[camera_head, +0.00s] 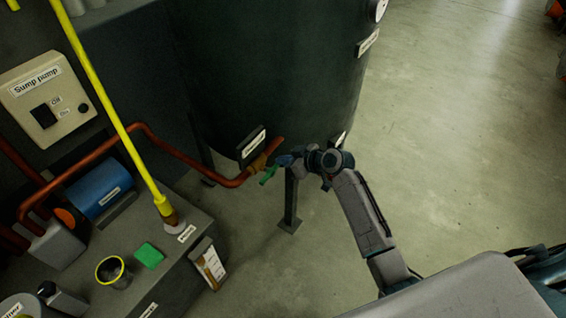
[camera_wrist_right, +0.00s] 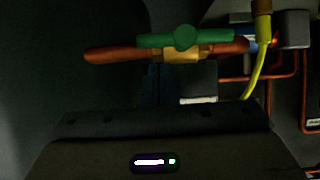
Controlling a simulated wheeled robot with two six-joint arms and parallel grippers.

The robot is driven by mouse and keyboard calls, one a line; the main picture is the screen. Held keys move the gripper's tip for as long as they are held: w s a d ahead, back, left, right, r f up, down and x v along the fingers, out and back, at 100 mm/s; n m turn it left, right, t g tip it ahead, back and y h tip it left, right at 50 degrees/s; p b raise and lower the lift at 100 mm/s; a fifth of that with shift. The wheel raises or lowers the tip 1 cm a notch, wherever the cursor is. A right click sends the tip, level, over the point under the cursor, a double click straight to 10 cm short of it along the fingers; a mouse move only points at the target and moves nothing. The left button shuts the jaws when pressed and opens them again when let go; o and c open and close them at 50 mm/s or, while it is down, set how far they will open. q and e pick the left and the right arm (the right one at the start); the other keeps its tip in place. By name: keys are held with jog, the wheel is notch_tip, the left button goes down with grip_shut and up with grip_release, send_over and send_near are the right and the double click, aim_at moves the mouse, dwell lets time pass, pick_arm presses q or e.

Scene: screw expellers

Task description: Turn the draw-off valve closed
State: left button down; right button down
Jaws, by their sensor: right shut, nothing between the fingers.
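The draw-off valve has a green lever handle (camera_head: 268,174) and a brass body (camera_head: 259,163), on a copper pipe at the foot of the dark tank (camera_head: 270,70). In the right wrist view the green handle (camera_wrist_right: 210,39) lies roughly in line with the copper pipe (camera_wrist_right: 110,53), across the brass body (camera_wrist_right: 184,56). My right gripper (camera_head: 284,160) is shut and empty, just right of the valve. In the right wrist view its dark fingers (camera_wrist_right: 160,82) point at the valve from below; I cannot tell whether they touch it. My left gripper is not in view.
A tank support leg (camera_head: 291,195) stands just below the valve. A sump pump switch box (camera_head: 45,98) is above.

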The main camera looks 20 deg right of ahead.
jog(key=shift+w+a+f, duration=0.1)
jog(key=shift+w+f, duration=0.1)
jog(key=shift+f, duration=0.6)
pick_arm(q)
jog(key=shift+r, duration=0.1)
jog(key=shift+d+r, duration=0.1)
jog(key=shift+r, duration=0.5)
pick_arm(e)
jog(key=shift+f+m, duration=0.15)
jog(key=shift+m, duration=0.15)
